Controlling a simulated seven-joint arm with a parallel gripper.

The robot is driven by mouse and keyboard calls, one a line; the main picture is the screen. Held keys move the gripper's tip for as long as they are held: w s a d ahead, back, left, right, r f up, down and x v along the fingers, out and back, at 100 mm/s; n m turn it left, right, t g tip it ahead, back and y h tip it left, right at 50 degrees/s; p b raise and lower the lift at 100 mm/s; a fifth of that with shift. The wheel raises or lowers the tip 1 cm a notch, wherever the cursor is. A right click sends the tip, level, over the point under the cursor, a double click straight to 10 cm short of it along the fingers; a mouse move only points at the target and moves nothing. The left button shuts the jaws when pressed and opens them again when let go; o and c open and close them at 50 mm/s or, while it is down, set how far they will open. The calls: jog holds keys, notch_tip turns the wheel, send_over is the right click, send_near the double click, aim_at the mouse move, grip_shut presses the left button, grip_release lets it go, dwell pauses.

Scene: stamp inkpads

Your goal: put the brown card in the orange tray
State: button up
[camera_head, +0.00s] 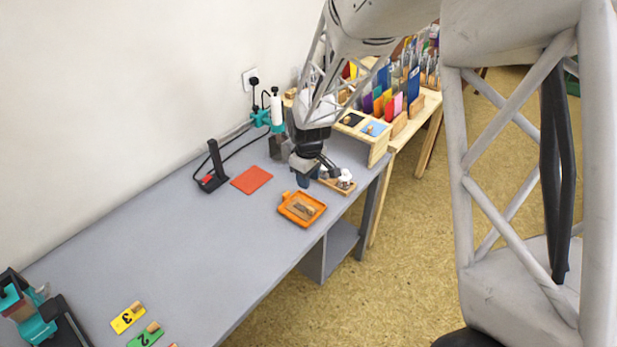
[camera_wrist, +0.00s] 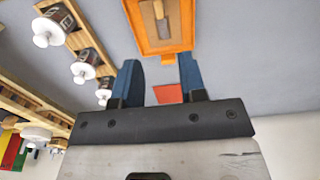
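The orange tray (camera_head: 286,208) lies on the grey table near its front edge. A brown card (camera_head: 308,213) with a lighter wooden grip appears to lie inside it. In the wrist view the tray (camera_wrist: 178,47) is at the top, with the brown card (camera_wrist: 146,22) within its rim. My gripper (camera_head: 303,182) is above the table just behind the tray. In the wrist view my gripper (camera_wrist: 158,72) has its two blue fingers spread apart with nothing between them at the tips. The card is apart from the fingers.
A red mat (camera_head: 251,179) lies left of the gripper. A wooden stamp rack (camera_head: 340,186) stands close on its right. A black stand (camera_head: 216,160) is at the wall. Yellow (camera_head: 127,318) and green (camera_head: 145,338) cards lie at the front left. The middle of the table is clear.

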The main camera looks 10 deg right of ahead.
jog(key=s+d+r+m, duration=0.2)
jog(key=s+d+r, duration=0.1)
jog(key=s+r, duration=0.55)
jog(key=s+d+r+m+t, duration=0.1)
jog(key=s+r, duration=0.3)
jog(key=s, duration=0.4)
jog(key=s+d+r+m, duration=0.3)
jog(key=s+r, duration=0.2)
jog(key=s, duration=0.3)
jog(key=s+d+r+m+t, duration=0.1)
jog(key=s+d+r+m, duration=0.2)
jog(key=s+r, duration=0.2)
jog(key=s, duration=0.3)
jog(key=shift+s+r+t, duration=0.15)
jog(key=shift+s+t, duration=0.15)
jog(key=shift+s, duration=0.05)
